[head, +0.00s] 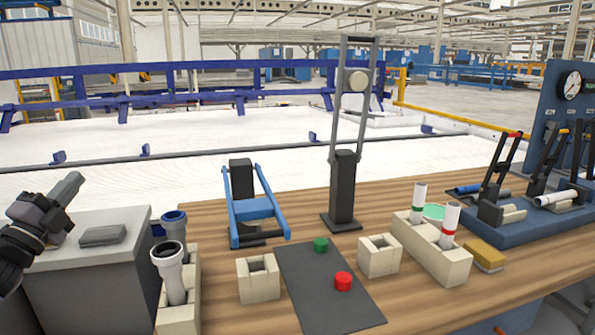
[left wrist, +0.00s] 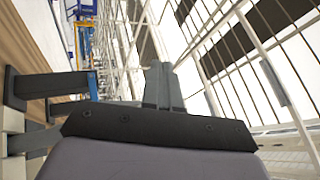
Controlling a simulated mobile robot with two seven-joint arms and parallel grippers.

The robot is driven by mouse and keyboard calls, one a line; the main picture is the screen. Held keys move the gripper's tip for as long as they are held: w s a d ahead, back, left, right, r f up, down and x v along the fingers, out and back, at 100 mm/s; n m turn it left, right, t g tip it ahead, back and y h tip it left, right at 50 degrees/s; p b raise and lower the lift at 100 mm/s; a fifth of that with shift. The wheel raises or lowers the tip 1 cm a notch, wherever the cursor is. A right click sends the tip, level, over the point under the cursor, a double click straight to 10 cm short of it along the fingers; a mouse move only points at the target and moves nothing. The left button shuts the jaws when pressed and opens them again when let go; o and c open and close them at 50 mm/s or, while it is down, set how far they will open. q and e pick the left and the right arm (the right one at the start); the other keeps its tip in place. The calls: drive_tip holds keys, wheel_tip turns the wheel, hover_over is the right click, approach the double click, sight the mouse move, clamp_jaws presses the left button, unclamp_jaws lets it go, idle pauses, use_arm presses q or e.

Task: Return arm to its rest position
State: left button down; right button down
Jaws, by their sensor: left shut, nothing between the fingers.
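My left gripper (head: 73,186) is at the left edge of the head view, raised above a grey cabinet (head: 135,222) and pointing up and to the right. Its fingers are together with nothing between them. In the left wrist view the fingers (left wrist: 163,84) also show closed and empty, with railings behind. The white pipe (head: 172,274) and the blue-topped pipe (head: 174,224) stand in a beige holder (head: 179,323) to the right of the gripper, apart from it. My right gripper is not in view.
The wooden table (head: 300,215) carries a blue-armed fixture (head: 255,208), a tall dark frame (head: 344,185), two beige blocks (head: 258,289) (head: 379,265) and a dark mat (head: 325,300) with red and green buttons. White pipes (head: 449,225) stand in a beige rack at right. Lever clamps (head: 498,185) are further right.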

use_arm(q)
drive_tip(key=w+a+f+n+g+y, duration=0.2)
drive_tip(key=a+f+n+g+y, duration=0.3)
drive_tip(key=a+f+n+y, duration=0.75)
drive_tip(key=s+d+f+n+g+h, duration=0.1)
drive_tip(key=s+d+f+g+h, duration=0.15)
drive_tip(key=s+d+f, duration=0.5)
drive_tip(key=s+d+f+n+g+h, duration=0.15)
drive_tip(key=d+f+h, duration=0.25)
drive_tip(key=d+f, duration=0.8)
drive_tip(key=s+d+f+n+g+h, duration=0.15)
drive_tip(key=s+d+f, duration=0.35)
drive_tip(key=s+d, duration=0.5)
drive_tip(key=s+d+f+n+g+h, duration=0.15)
drive_tip(key=s+d+f, duration=0.45)
drive_tip(key=s, duration=0.9)
wheel_tip(320, 180, up, 7)
drive_tip(key=p, duration=0.7)
drive_tip(key=shift+s+d+m, duration=0.3)
drive_tip(key=shift+s, duration=0.15)
